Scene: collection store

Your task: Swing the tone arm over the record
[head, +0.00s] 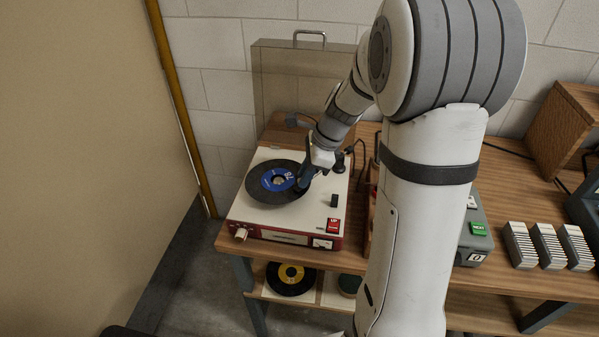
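A record player (262,219) with a cream top and red front stands on the left end of the wooden table. A black record (263,193) with a blue label lies on its platter. My gripper (304,184) is low over the record's right edge, pointing down. Its fingers are dark and small here, so I cannot tell whether they are open or shut, or whether they touch anything. The tone arm is not clearly visible; my gripper and arm cover that area. A dark round part (339,166) shows at the deck's right rear.
A clear lid (285,80) with a handle stands up behind the player. A grey box with a green button (479,228) and several card stacks (548,245) are to the right. Another record (291,278) lies on the lower shelf. A wall is close on the left.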

